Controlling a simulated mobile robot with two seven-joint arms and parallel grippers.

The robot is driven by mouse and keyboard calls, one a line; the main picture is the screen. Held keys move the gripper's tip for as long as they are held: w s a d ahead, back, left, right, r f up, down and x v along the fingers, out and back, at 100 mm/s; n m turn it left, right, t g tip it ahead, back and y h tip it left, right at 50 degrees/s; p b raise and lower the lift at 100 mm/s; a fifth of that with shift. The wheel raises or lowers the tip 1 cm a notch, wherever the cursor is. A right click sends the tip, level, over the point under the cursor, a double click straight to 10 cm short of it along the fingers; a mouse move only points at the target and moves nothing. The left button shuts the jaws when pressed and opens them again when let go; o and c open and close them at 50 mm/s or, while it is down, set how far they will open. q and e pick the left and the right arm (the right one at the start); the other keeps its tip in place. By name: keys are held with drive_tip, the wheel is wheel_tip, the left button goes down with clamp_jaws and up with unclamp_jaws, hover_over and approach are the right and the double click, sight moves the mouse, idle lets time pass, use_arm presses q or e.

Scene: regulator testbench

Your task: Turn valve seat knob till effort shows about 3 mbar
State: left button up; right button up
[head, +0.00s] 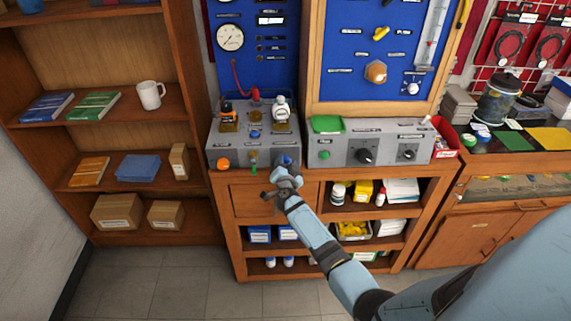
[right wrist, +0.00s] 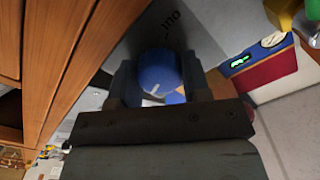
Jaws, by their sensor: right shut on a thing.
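A blue knob (right wrist: 158,76) with a white pointer mark sits on the sloped grey front of the left test unit. In the right wrist view it is between the two fingers of my right gripper (right wrist: 160,85), which is shut on it. In the head view my right gripper (head: 287,172) reaches the lower right of the grey unit (head: 240,142) and hides most of the knob (head: 285,160). A small display with green digits (right wrist: 240,61) shows in the right wrist view, but its reading is too small to tell. My left gripper is not in view.
A second grey unit (head: 320,153) with dark dials stands to the right. A wooden bookshelf (head: 190,115) stands at left. Open floor (head: 170,285) lies in front.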

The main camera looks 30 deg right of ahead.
drive_tip(key=shift+m, duration=0.3)
drive_tip(key=o, duration=0.9)
drive_tip(key=p+v, duration=0.6)
drive_tip(key=v, duration=0.8)
drive_tip(key=shift+w, duration=0.1)
drive_tip(key=shift+f, duration=0.1)
